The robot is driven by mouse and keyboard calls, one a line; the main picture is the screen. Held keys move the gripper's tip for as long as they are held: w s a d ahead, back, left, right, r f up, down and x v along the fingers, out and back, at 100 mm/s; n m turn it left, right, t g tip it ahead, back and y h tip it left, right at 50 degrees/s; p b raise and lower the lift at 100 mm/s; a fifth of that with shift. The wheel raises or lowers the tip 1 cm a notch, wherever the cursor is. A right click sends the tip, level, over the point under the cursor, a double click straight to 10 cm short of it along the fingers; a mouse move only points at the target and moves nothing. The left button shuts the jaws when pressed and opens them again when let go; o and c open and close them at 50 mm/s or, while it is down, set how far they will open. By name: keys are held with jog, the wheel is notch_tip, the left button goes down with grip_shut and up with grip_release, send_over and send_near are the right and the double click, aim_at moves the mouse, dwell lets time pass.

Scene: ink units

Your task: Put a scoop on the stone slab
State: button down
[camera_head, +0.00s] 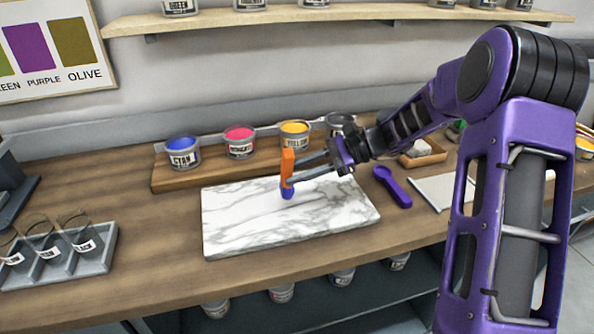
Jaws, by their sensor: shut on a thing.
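The stone slab (245,235) is white marble with grey veins and lies flat in the middle of the bench. My gripper (290,169) is over the slab's back middle part, shut on an orange scoop-like tool (288,160). The tool is held upright, with a blue-purple lump (287,191) at its lower end. This end is at or just above the slab; I cannot tell whether it touches. A purple scoop (391,187) lies on the bench to the right of the slab. The slab's visible surface shows nothing lying on it.
A grey tray (72,262) with glass jars is at left. A pale flat tile (442,191) and a wooden tray (424,155) are at right.

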jog(key=shift+f, duration=0.65)
jog(key=shift+f+p, duration=0.15)
jog(key=shift+p, duration=0.6)
dwell(2.6)
jog(key=shift+r+p, duration=1.6)
jog(key=shift+r, duration=1)
jog(key=shift+s, duration=0.15)
